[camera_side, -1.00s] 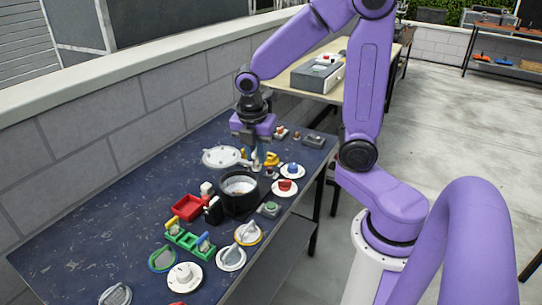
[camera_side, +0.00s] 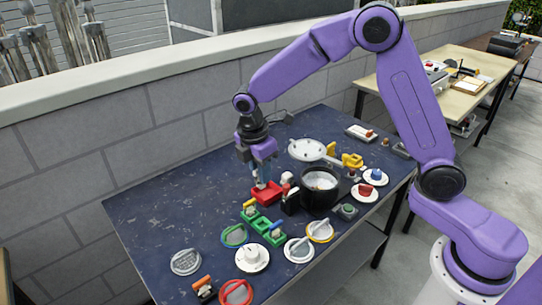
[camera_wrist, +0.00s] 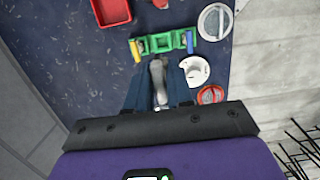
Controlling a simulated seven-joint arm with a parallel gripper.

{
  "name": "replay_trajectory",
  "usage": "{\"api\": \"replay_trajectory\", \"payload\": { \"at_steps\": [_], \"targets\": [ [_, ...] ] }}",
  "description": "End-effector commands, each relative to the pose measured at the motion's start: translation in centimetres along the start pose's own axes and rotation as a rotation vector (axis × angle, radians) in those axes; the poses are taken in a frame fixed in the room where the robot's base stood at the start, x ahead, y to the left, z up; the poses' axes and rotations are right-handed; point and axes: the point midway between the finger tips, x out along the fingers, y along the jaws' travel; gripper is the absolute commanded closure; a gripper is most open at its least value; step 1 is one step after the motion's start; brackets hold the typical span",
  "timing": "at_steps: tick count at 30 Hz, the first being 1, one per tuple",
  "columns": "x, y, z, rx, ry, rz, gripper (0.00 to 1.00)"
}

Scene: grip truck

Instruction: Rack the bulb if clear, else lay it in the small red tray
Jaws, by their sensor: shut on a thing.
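My gripper (camera_side: 261,181) is shut on the bulb, a pale grey rounded piece (camera_wrist: 158,76) between the fingertips in the wrist view. In the side view the fingers overlap the small red tray (camera_side: 272,197), and the bulb is hard to make out. In the wrist view the red tray (camera_wrist: 112,14) lies at the upper left, apart from the fingers. The green rack (camera_side: 263,223) also shows ahead of the fingers in the wrist view (camera_wrist: 162,43). It has a yellow piece at its left end and a blue one at its right.
A black pot (camera_side: 320,203) stands right of the tray, with a dark upright block beside it. A white lid (camera_side: 307,150) lies behind. Several round dials, including a white one (camera_side: 252,258), crowd the front. The table's left side (camera_side: 180,200) is clear.

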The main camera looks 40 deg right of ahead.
Motion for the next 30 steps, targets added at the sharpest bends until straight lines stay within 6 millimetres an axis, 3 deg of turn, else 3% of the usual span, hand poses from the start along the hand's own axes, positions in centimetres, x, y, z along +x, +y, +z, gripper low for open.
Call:
{"api": "replay_trajectory", "payload": {
  "at_steps": [3,9,30],
  "targets": [
    [2.8,-0.1,-0.3,-0.002,-0.003,-0.005,1.0],
    [6.2,-0.1,-0.8,-0.003,-0.002,-0.002,1.0],
    [11.4,-0.1,-1.7,-0.003,0.0,0.0,1.0]
  ]
}}
